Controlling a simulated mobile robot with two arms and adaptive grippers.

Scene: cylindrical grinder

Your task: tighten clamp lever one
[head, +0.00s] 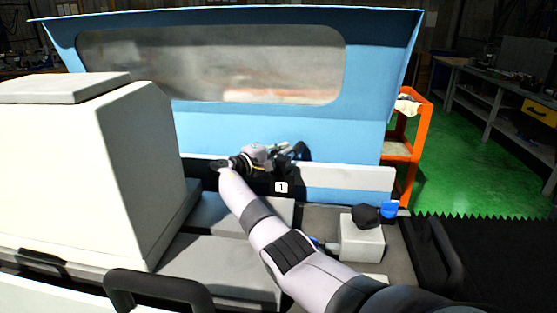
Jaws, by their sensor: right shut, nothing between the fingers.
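A white tag with the number 1 (281,187) sits on a dark part at the middle of the machine bed. My right arm reaches in from the lower right and bends at the wrist. My right gripper (290,152) is just above and behind the tag, in front of the blue guard. It is shut with nothing held. Dark shapes crowd around its fingers, so I cannot tell clamp lever one apart from the gripper, or whether they touch. My left gripper is not in view.
A large white housing (100,170) fills the left. The blue guard (250,125) with a window closes the back. A pale block (361,240) with a black knob (367,215) and a blue part (389,209) stands right of my arm. An orange cart (411,140) stands behind.

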